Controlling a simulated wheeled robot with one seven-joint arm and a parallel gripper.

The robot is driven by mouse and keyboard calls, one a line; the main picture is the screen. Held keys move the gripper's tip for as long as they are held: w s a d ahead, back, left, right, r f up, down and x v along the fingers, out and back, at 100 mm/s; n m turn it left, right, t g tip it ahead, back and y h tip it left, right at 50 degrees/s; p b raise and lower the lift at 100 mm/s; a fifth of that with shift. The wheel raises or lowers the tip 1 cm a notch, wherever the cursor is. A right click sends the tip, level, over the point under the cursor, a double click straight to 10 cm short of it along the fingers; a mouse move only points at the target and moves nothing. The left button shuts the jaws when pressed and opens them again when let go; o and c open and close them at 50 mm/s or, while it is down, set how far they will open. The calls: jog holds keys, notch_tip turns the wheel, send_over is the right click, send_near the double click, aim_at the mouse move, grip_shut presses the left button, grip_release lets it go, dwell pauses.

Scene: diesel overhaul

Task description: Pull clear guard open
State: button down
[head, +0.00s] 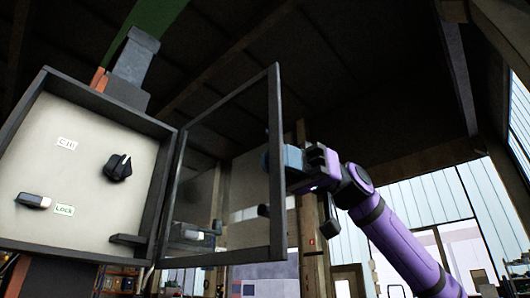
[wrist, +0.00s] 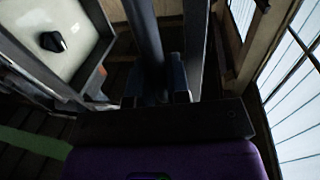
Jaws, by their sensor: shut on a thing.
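The clear guard (head: 225,165) is a transparent panel in a dark frame, hinged on the right side of a grey box (head: 95,120). It stands swung well out from the box in the head view. My gripper (head: 287,160) is at the guard's outer edge and is shut on a blue-grey part there, which looks like the guard's handle. In the wrist view the fingers (wrist: 158,90) close around a dark upright bar. The exact contact is dark and partly hidden.
Inside the box are a black rotary knob (head: 117,167), a light-tipped lever (head: 33,201) beside a "Lock" label (head: 64,209), and another small label (head: 66,143). A wooden post (head: 307,230) stands behind my gripper. Tall windows (head: 430,200) are at the right.

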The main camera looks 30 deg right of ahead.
jog(key=shift+w+d+n+g, duration=0.25)
jog(key=shift+d+n+g, duration=0.05)
jog(key=shift+d+g, duration=0.15)
jog(key=c, duration=1.1)
grip_release()
jog(key=w+d, duration=0.1)
jog(key=d, duration=0.9)
jog(key=shift+d, duration=0.35)
